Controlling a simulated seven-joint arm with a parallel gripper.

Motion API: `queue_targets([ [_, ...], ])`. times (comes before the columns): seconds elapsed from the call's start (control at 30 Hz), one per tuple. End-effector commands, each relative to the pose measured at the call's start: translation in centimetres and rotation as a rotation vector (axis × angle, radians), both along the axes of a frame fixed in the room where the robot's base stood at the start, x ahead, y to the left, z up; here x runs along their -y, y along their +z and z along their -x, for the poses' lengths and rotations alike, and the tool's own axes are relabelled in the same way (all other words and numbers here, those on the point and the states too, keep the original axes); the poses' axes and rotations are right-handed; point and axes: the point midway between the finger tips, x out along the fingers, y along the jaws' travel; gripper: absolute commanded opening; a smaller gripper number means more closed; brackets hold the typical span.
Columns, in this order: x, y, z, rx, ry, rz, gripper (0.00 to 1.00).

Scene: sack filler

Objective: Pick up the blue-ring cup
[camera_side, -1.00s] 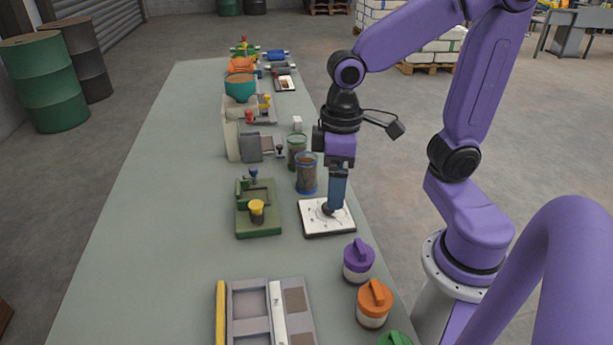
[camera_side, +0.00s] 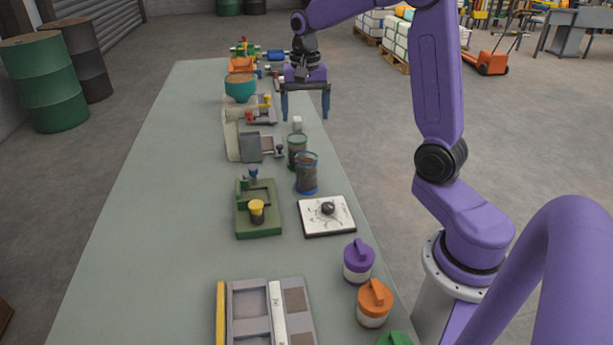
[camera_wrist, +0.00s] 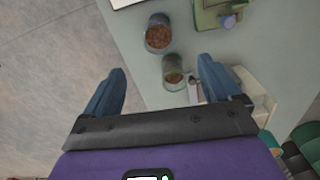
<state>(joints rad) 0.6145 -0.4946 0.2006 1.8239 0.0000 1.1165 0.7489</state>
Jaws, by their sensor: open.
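The blue-ring cup (camera_side: 306,175) stands upright on the bench near its right edge. It is clear with brown contents and a blue band at its base. It also shows in the wrist view (camera_wrist: 158,34), top centre. A similar green-ring cup (camera_side: 297,152) stands just behind it, and in the wrist view (camera_wrist: 174,73) it is nearer to my gripper. My gripper (camera_side: 305,114) is open and empty, with blue fingers spread, raised beyond both cups. In the wrist view its fingers (camera_wrist: 161,72) are wide apart and touch neither cup.
A small white block (camera_side: 297,124) lies behind the green-ring cup. A white board (camera_side: 340,224) with a dark knob is in front of the cups. A green fixture (camera_side: 258,228) and a grey-beige machine (camera_side: 232,140) stand to the left. The bench's left side is clear.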

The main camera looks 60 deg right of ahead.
Motion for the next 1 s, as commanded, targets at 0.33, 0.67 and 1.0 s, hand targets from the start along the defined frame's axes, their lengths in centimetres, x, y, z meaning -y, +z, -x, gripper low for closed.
queue_targets([
  [0.33,0.2,-5.1,0.1,-0.007,-0.010,-0.001,0.90],
  [0.67,0.2,-10.8,0.1,-0.006,-0.010,0.000,0.90],
  [1.0,0.4,-13.3,0.0,-0.004,-0.010,0.000,0.90],
])
